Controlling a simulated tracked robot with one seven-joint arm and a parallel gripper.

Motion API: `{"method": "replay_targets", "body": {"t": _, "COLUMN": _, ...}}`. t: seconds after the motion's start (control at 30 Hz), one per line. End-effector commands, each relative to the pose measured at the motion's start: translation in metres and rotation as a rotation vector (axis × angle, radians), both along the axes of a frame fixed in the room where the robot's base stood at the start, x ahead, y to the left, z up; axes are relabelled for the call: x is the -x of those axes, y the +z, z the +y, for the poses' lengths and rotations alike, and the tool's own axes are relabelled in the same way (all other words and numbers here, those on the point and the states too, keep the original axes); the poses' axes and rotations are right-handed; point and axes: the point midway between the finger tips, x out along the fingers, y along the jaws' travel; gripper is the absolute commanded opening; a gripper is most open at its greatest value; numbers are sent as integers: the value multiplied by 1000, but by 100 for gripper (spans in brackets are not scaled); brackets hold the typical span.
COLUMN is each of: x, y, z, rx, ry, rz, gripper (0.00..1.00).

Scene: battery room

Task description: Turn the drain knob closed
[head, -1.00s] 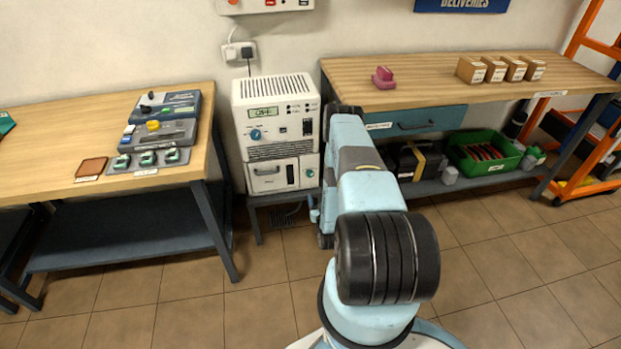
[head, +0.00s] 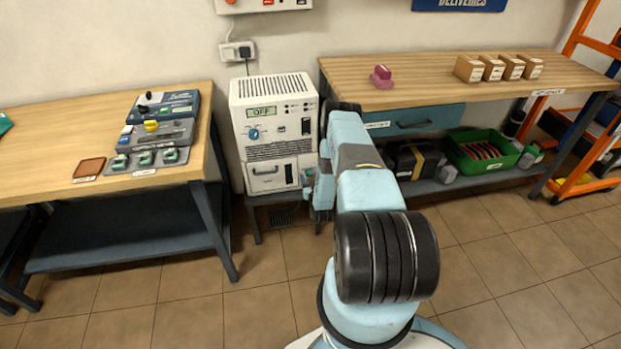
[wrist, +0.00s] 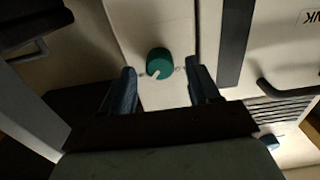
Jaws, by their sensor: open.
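A round teal knob (wrist: 159,62) with a white pointer line shows in the wrist view, on a pale panel strip. The pointer slants down and to the left in that view. My gripper (wrist: 163,86) is open, with one dark blue finger to each side of the knob and a gap on both sides. In the head view the white cabinet (head: 263,92) stands between the benches. Its display (head: 262,112) reads OFF. My arm reaches to the cabinet's lower right side and hides part of that area.
A blue knob (head: 254,134) is on the cabinet's upper front. A handled drawer front (head: 267,179) is below it. A left bench (head: 50,130) and a right bench (head: 430,85) flank the cabinet. In the wrist view a dark handle (wrist: 290,86) lies right of my fingers.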

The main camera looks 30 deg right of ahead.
Motion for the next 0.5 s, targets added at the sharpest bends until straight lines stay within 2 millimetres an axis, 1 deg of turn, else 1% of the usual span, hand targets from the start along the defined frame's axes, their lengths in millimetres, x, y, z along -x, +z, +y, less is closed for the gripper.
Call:
{"method": "replay_targets", "body": {"t": 0.13, "x": -8, "y": 0, "z": -2, "rx": 0, "ry": 0, "rz": -1, "gripper": 61}}
{"method": "replay_targets", "body": {"t": 0.43, "x": -9, "y": 0, "z": -3, "rx": 0, "ry": 0, "rz": 0, "gripper": 61}}
{"method": "replay_targets", "body": {"t": 0.5, "x": -9, "y": 0, "z": -3, "rx": 0, "ry": 0, "rz": 0, "gripper": 55}}
